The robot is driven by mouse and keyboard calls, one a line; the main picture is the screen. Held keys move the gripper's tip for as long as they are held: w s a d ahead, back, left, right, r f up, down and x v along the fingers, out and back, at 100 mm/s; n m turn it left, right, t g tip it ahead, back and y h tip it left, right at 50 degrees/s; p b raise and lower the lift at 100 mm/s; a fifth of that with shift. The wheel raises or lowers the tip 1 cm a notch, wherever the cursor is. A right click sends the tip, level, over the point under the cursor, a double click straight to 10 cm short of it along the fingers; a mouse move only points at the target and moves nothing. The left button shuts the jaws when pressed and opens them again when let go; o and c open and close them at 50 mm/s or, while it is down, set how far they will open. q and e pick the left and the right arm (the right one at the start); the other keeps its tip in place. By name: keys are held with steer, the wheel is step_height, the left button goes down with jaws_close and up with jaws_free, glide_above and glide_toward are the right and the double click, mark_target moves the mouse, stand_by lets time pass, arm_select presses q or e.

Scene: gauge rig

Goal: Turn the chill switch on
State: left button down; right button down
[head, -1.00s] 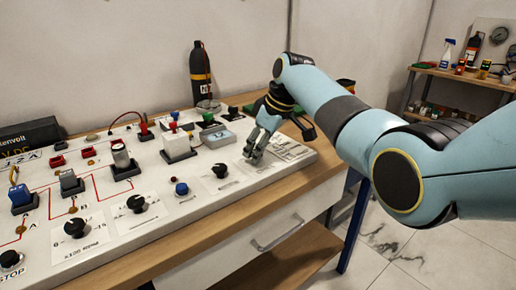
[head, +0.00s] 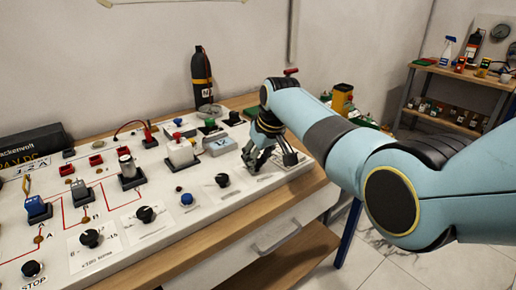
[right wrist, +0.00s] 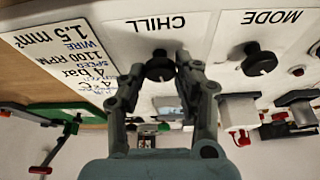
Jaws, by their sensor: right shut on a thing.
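The chill switch is a round black knob (right wrist: 160,66) on the white panel, beside the printed word CHILL in the right wrist view. My right gripper (right wrist: 168,72) has its two fingertips on either side of this knob and is shut on it. In the head view my right gripper (head: 262,160) reaches down to the right end of the panel (head: 160,235) and hides the chill knob. Whether the knob is turned cannot be told. My left gripper is not in view.
The black MODE knob (right wrist: 260,58) sits beside the chill knob; it also shows in the head view (head: 222,180). A dark bottle (head: 202,78) stands behind.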

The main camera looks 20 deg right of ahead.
steer(key=shift+a+r+m+h+p, duration=0.15)
steer(key=shift+m+h+p, duration=0.15)
steer(key=shift+m+p, duration=0.45)
steer(key=m+h, duration=0.1)
steer(key=m, duration=0.2)
steer(key=shift+m+h, duration=0.4)
steer(key=shift+m, duration=0.35)
steer(key=shift+w+a+m+h+b, duration=0.1)
steer(key=shift+m+h+b, duration=0.3)
steer(key=shift+m, duration=0.8)
steer(key=c, duration=0.9)
jaws_free()
steer(key=shift+c, duration=0.2)
